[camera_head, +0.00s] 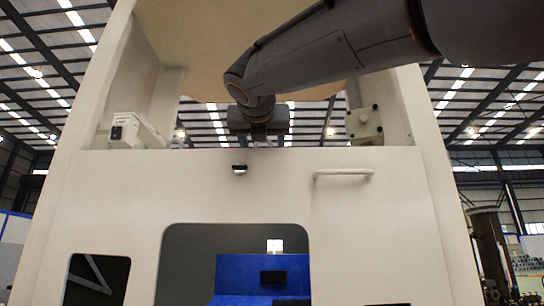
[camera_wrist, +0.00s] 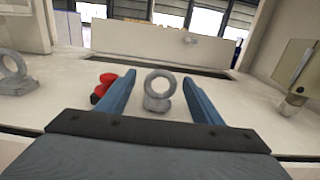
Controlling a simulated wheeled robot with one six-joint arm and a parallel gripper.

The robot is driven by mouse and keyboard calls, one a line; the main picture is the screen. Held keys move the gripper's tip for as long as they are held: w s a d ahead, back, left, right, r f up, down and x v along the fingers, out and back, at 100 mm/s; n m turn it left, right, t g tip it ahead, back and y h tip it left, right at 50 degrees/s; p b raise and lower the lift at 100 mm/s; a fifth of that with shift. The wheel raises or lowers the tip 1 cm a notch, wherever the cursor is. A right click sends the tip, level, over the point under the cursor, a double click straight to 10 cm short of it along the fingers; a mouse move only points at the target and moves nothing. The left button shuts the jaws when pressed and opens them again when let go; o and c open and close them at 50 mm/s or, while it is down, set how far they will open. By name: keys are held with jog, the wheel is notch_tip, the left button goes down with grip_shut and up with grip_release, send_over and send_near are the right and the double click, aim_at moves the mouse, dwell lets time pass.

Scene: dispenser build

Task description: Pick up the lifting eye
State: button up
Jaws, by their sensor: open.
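A grey lifting eye (camera_wrist: 157,103), a ring on a round base, stands upright on the white surface in the wrist view. My gripper (camera_wrist: 158,79) is open, its two blue fingers reaching forward on either side of this eye with visible gaps. Nothing is held. A second grey ring-shaped piece (camera_wrist: 14,82) of similar form stands at the far left. In the camera_head view my gripper (camera_head: 264,141) hangs at the upper opening of the white cabinet. Its fingertips and the lifting eye are hidden there behind the front panel.
A red object (camera_wrist: 103,86) lies just left of the left finger. A pale panel (camera_wrist: 294,62) with a small cylinder (camera_wrist: 292,103) below it stands at the right. The white cabinet (camera_head: 275,195) has a handle (camera_head: 343,173) on its front, and side walls flank the opening.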

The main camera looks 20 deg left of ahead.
jog(key=shift+w+a, duration=0.15)
jog(key=shift+w, duration=0.5)
jog(key=shift+c, duration=0.4)
jog(key=c, duration=1.1)
jog(key=shift+c, duration=0.4)
jog(key=shift+r, duration=0.2)
